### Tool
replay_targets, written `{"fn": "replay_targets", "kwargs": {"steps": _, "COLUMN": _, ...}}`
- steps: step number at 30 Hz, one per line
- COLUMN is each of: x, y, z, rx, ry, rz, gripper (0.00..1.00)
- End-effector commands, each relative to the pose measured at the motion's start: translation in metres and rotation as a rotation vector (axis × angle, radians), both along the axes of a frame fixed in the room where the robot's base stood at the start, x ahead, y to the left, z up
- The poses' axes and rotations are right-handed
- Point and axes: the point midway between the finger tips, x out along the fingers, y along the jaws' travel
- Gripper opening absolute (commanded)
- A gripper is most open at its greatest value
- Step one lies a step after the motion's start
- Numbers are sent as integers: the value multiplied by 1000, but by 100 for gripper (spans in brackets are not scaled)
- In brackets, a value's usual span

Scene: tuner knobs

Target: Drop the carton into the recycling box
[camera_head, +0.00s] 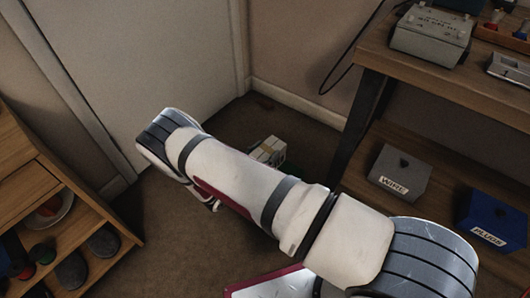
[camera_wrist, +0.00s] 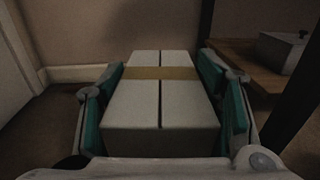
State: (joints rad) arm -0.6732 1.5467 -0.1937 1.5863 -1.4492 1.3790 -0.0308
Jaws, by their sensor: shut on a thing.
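The carton (camera_wrist: 188,108) is a pale box with a brown tape band across its top and a dark seam down the middle. My gripper (camera_wrist: 161,74) is shut on it, with a green-padded finger against each side in the wrist view. In the head view, the carton (camera_head: 266,151) shows small beyond my forearm, in front of the far wall. My arm hides most of the gripper there. I cannot make out the recycling box in either view.
A wooden workbench (camera_head: 432,84) stands at right, its lower shelf holding a grey WIRE box (camera_head: 400,174) and a blue PLUGS box (camera_head: 492,220). A wooden shelf unit (camera_head: 50,190) stands at left. Brown floor lies between; a pale door (camera_head: 140,70) stands behind.

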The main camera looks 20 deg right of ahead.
Motion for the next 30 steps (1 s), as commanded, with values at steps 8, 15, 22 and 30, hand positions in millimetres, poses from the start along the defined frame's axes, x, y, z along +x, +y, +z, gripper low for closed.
{"fn": "replay_targets", "kwargs": {"steps": 8, "x": 0, "y": 0, "z": -17, "rx": -1, "ry": -2, "rz": 0, "gripper": 29}}
{"fn": "replay_targets", "kwargs": {"steps": 15, "x": 0, "y": 0, "z": -16, "rx": 0, "ry": -1, "rz": 0, "gripper": 69}}
{"fn": "replay_targets", "kwargs": {"steps": 22, "x": 0, "y": 0, "z": -16, "rx": 0, "ry": -1, "rz": 0, "gripper": 82}}
{"fn": "replay_targets", "kwargs": {"steps": 30, "x": -3, "y": 7, "z": -16, "rx": 1, "ry": -1, "rz": 2, "gripper": 82}}
